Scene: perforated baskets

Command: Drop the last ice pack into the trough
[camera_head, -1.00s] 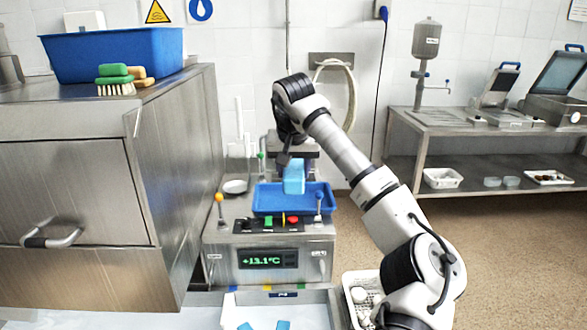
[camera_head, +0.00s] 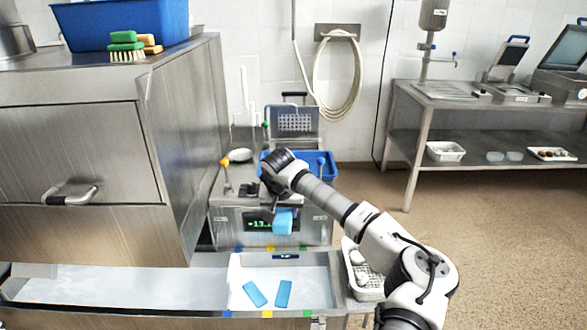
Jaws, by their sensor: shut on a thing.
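My gripper (camera_head: 278,206) is shut on a light blue ice pack (camera_head: 283,222). It holds the pack in the air in front of the display of the steel machine, above the back edge of the trough. The white-lined steel trough (camera_head: 130,286) runs along the front. Two blue ice packs (camera_head: 255,294) (camera_head: 284,293) lie apart in its right section, beyond a white divider. The fingertips are small and partly hidden by the wrist and the pack.
A white perforated basket (camera_head: 367,286) stands right of the trough, close to my arm. A steel cabinet (camera_head: 80,160) rises at the left. The trough's left part is clear.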

